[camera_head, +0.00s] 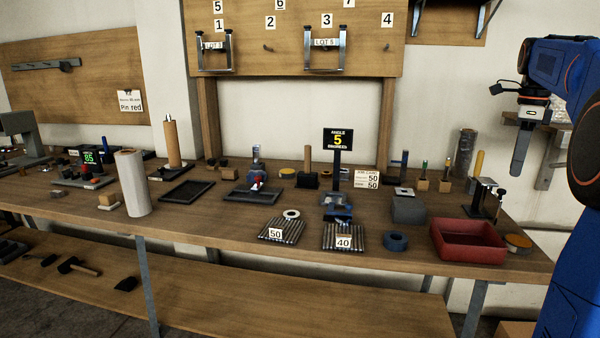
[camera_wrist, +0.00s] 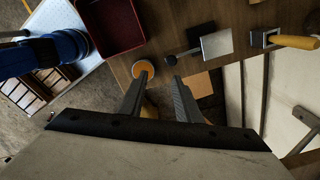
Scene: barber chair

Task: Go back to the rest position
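My gripper (camera_head: 522,150) hangs at the upper right of the head view, pointing down, in the air above the right end of the workbench (camera_head: 400,258). In the wrist view its two fingers (camera_wrist: 158,80) stand apart with a gap between them, and I see nothing clamped there. A wood-coloured thing shows behind the gap; I cannot tell what it is. The gripper touches nothing that I can see. My blue arm fills the right edge of the head view.
A red tray (camera_head: 468,241) and an orange-topped round tin (camera_head: 518,243) stand at the bench's right end. A clamp stand (camera_head: 484,197) is behind them. A wall bracket (camera_head: 548,160) is near my gripper. Several tools and blocks cover the bench.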

